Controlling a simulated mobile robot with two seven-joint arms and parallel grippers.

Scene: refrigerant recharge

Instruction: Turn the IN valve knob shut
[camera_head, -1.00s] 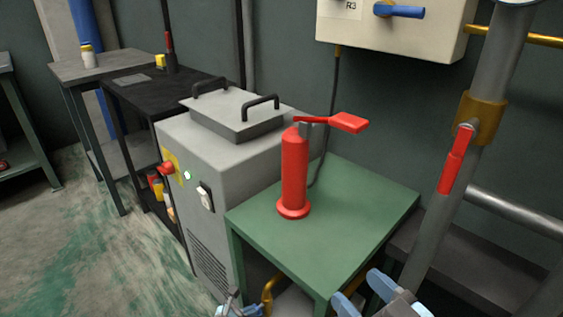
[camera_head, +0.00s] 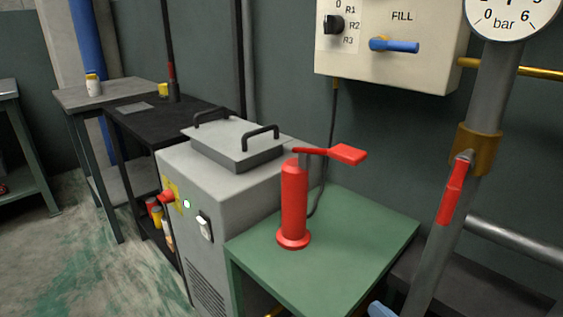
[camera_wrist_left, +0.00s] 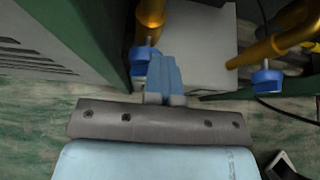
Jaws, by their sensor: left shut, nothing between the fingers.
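Two blue valve knobs show in the left wrist view, a left one (camera_wrist_left: 143,57) and a right one (camera_wrist_left: 265,80), each on brass pipework. No IN label is readable, so I cannot tell which is the IN knob. My left gripper (camera_wrist_left: 163,72) is shut and empty, its blue fingers together just right of the left knob and partly overlapping it in the picture. I cannot tell if they touch.
A green table (camera_head: 345,240) carries a red hand pump (camera_head: 294,205). A grey machine (camera_head: 190,165) stands left of it. A wall box marked FILL (camera_head: 395,35) has a blue lever (camera_head: 394,45). A bar gauge (camera_head: 512,15) tops a grey pipe with a red lever (camera_head: 453,190).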

